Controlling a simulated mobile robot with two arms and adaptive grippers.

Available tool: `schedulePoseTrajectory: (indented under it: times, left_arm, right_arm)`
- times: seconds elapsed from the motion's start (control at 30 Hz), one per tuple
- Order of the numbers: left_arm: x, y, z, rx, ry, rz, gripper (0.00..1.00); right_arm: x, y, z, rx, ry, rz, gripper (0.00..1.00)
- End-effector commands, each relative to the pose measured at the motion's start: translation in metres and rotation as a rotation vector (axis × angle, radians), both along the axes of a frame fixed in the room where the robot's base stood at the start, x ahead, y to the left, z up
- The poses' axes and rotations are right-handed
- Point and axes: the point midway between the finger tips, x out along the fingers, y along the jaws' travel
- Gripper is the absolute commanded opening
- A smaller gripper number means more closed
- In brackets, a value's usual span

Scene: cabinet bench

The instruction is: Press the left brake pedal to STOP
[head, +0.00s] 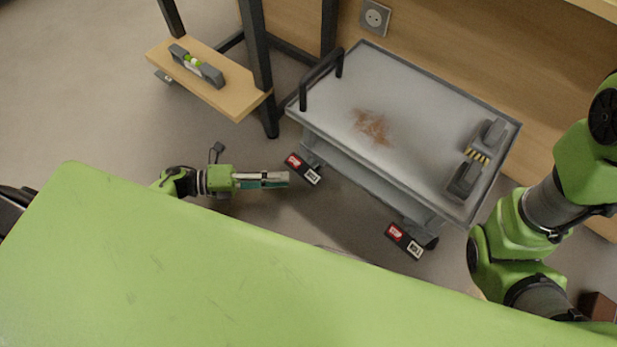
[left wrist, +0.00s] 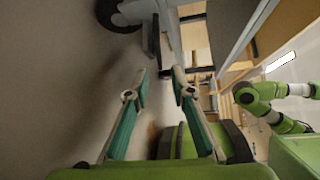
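The left brake pedal (head: 303,168) is a small dark plate with a red patch and a white square, low on the near side of a grey cart (head: 420,85). A similar right pedal (head: 404,242) is at the cart's near right corner. My left gripper (head: 287,180) reaches in low from the left, its tips just short of the left pedal with a small gap. In the left wrist view its two fingers (left wrist: 159,72) are apart with nothing between them; a dark upright plate (left wrist: 152,38) beyond may be the pedal. My right gripper is hidden.
The cart top carries a brownish stain and a grey tool-like part (head: 477,158); its black handle (head: 320,78) is at the left. A wooden shelf with a spirit level (head: 196,66) stands at upper left. My green body covers the bottom. Floor is free left of the cart.

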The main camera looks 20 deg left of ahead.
Motion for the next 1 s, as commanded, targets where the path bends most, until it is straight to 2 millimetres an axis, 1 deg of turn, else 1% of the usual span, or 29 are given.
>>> schedulePoseTrajectory:
  times: [0.03,0.2,0.4,0.53,0.8,0.83,0.87,0.9,1.0]
  left_arm:
    - [0.005,-0.012,-0.005,-0.004,-0.003,-0.002,0.22]
    - [0.02,-0.042,-0.01,-0.002,-0.002,-0.002,0.22]
    - [0.031,-0.065,-0.012,-0.001,-0.002,0.0,0.22]
    - [0.034,-0.071,-0.013,0.0,0.001,0.0,0.22]
    - [0.035,-0.072,-0.012,0.0,0.001,0.0,0.22]
    - [0.035,-0.072,-0.012,0.0,0.001,0.0,0.2]
    - [0.035,-0.072,-0.012,0.0,0.001,0.0,0.12]
    - [0.035,-0.072,-0.012,0.0,0.001,0.0,0.01]
    - [0.035,-0.072,-0.012,0.0,0.001,0.0,0.0]
  right_arm:
    - [0.0,0.0,-0.008,0.0,0.0,0.0,0.4]
    - [0.0,0.0,-0.019,0.0,0.0,0.0,0.4]
    - [0.0,0.0,-0.028,0.0,0.0,0.0,0.4]
    - [0.0,0.0,-0.03,-0.001,0.0,0.0,0.4]
    - [0.0,0.0,-0.029,-0.001,0.0,0.0,0.4]
    - [0.0,0.0,-0.029,-0.001,0.0,0.0,0.4]
    - [0.0,0.0,-0.029,-0.001,0.0,0.0,0.4]
    - [0.0,0.0,-0.029,-0.001,0.0,0.0,0.4]
    - [0.0,0.0,-0.029,-0.001,0.0,0.0,0.4]
